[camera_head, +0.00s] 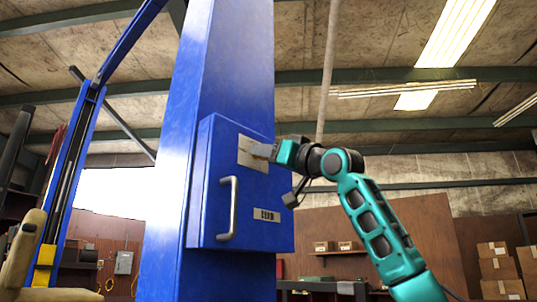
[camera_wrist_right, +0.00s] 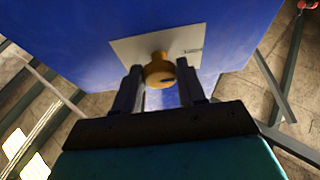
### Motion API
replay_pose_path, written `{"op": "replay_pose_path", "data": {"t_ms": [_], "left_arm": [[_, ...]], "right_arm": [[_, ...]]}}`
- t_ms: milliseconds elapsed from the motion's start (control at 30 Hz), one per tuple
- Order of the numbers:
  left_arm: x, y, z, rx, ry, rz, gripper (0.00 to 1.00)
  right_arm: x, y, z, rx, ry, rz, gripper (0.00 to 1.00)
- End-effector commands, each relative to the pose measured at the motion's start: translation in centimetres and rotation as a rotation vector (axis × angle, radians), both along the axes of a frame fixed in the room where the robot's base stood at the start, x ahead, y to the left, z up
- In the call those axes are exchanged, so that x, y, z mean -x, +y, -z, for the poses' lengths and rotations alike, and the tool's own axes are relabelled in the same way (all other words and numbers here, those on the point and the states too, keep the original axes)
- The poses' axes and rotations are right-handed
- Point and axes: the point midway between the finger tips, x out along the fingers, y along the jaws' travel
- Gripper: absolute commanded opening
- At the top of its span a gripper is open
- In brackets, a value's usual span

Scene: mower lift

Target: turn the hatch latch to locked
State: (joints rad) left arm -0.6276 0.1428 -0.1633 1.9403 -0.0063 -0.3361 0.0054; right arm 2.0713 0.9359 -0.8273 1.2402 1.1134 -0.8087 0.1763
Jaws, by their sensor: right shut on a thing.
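The blue hatch (camera_head: 265,210) is a box front on a tall blue post, with a grey vertical handle (camera_head: 229,208). A pale latch plate (camera_head: 250,154) sits near its top and also shows in the right wrist view (camera_wrist_right: 130,48). In the wrist view a yellow-brown latch knob (camera_wrist_right: 158,70) stands out from the plate, between the finger tips. My right gripper (camera_head: 273,152) reaches in from the right and is shut on the knob; its two dark fingers (camera_wrist_right: 158,84) flank it. The latch's turned position is hard to read. My left gripper is not in view.
A small label (camera_head: 267,215) is on the hatch below the plate. The blue post (camera_head: 225,70) rises behind it. A blue lift column (camera_head: 72,180) stands at left. Cardboard boxes (camera_head: 499,270) are stacked far right. The space right of the hatch is open around my arm.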

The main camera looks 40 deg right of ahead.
Motion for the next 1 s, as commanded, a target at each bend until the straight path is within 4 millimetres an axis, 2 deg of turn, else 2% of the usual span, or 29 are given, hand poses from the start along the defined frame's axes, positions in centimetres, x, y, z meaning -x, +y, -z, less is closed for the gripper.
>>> {"op": "replay_pose_path", "data": {"t_ms": [367,733,1000], "left_arm": [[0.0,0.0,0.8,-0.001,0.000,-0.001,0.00],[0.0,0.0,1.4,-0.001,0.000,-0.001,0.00],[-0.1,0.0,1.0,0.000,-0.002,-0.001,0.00]], "right_arm": [[-0.1,0.3,0.2,-0.162,0.015,-0.001,0.10],[-0.1,0.5,0.0,-0.502,0.045,-0.003,0.10],[0.0,0.7,-0.3,-0.758,0.067,-0.002,0.10]]}}
